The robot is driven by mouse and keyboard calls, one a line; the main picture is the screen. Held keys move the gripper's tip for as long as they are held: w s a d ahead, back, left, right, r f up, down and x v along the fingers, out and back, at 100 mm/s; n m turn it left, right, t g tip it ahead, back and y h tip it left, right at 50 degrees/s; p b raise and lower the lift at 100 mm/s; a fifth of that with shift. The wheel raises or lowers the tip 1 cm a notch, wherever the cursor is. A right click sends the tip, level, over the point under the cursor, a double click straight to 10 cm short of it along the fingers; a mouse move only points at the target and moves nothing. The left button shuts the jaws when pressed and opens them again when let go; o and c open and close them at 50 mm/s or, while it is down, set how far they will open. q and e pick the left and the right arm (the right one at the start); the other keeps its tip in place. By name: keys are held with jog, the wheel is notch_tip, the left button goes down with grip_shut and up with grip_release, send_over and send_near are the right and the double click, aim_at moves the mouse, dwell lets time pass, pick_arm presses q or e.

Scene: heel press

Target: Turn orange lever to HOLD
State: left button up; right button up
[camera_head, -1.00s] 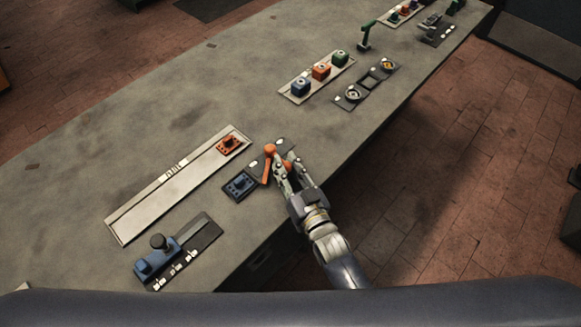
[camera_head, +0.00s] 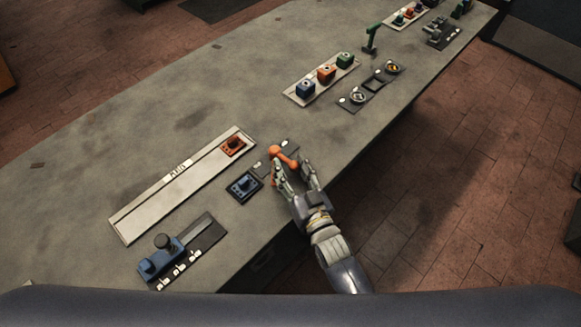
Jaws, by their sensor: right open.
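The orange lever (camera_head: 284,157) stands near the front edge of the grey table, with a round knob at its left end and its arm running right and slightly down. My right gripper (camera_head: 290,170) is open at the lever, one finger to the left below the knob and the other to the right. I cannot tell whether a finger touches it. Small pale labels (camera_head: 258,167) lie beside the lever on its dark plate; their text is too small to read. The fingers partly hide the lever's base. My left gripper is not in view.
A dark blue block on a plate (camera_head: 243,186) sits just left of the lever. Behind it is a long pale rail with an orange slider (camera_head: 233,146). A blue device with a knob (camera_head: 161,258) stands front left. Coloured boxes (camera_head: 326,74) stand farther back.

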jog(key=v, duration=1.2)
